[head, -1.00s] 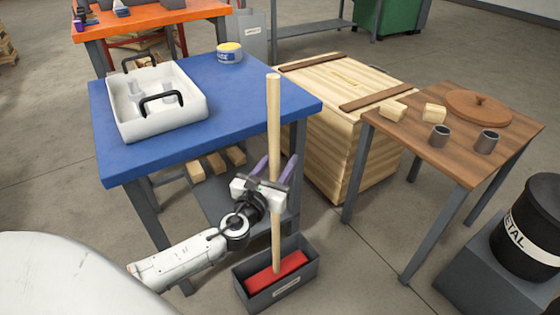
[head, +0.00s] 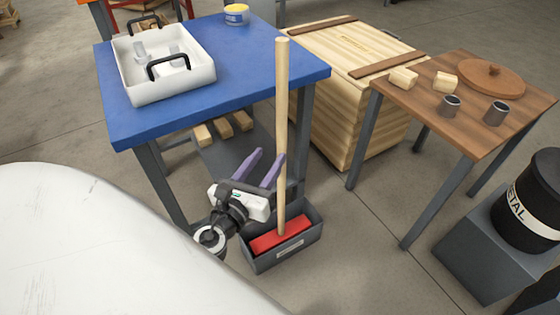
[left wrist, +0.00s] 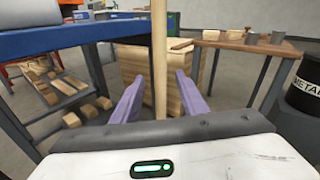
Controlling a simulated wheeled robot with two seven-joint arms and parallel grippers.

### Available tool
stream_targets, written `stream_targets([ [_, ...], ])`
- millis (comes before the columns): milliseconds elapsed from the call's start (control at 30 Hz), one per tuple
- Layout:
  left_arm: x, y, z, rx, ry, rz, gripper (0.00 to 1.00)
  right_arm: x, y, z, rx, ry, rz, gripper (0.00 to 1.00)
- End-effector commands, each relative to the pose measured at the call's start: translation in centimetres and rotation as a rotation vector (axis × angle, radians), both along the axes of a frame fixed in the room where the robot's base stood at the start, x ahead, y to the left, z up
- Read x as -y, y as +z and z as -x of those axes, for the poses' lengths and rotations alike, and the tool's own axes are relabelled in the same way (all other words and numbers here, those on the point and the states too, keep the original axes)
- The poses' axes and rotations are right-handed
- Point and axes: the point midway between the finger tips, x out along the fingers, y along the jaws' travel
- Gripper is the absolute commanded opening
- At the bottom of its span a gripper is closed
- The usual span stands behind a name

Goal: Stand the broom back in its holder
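The broom has a long pale wooden handle (head: 282,110) and a red head (head: 280,237). It stands nearly upright with its head inside the grey box holder (head: 289,254), between the holder's walls. My left gripper (head: 267,156) is open, its purple fingers apart, low beside the handle and just above the holder's left side. In the left wrist view the handle (left wrist: 159,60) runs up between the spread fingers, touching neither; the gripper's body hides its lower part. My right gripper is not in view.
A blue table (head: 245,75) with a white tray (head: 165,85) and a tin (head: 236,14) stands behind the holder. A wooden crate (head: 340,100), a brown table (head: 440,110) and a black drum (head: 530,200) are to the right. Floor right of the holder is clear.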

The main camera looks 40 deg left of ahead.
Motion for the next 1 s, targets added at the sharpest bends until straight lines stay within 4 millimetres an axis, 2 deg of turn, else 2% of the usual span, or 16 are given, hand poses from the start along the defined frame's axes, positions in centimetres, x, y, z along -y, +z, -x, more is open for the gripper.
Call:
stream_targets([
  [67, 0.7, -2.1, 1.2, -0.035, 0.035, 0.24, 0.4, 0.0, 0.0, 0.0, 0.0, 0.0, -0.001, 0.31],
  [167, 2.6, -5.9, 3.6, -0.089, 0.135, 0.724, 0.4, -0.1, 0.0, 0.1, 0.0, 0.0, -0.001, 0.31],
  [200, 3.9, -7.5, 4.8, -0.11, 0.196, 0.949, 0.4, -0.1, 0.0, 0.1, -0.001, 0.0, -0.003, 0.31],
  [300, 7.7, -10.5, 8.0, -0.149, 0.389, 1.512, 0.4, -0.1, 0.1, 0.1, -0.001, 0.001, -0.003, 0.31],
  [400, 11.8, -12.0, 10.7, -0.167, 0.614, 2.005, 0.4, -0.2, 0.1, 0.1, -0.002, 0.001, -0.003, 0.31],
  [500, 15.3, -12.1, 12.7, -0.167, 0.833, 2.384, 0.4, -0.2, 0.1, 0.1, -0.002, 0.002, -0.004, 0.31],
  [600, 17.6, -11.8, 13.8, -0.162, 1.002, 2.628, 0.4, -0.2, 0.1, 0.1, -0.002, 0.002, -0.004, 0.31],
  [700, 18.8, -11.4, 14.2, -0.155, 1.1, 2.754, 0.4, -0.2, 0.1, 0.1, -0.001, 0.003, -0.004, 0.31],
  [1000, 19.1, -11.3, 14.4, -0.155, 1.131, 2.789, 0.4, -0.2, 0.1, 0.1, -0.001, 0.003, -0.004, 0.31],
])
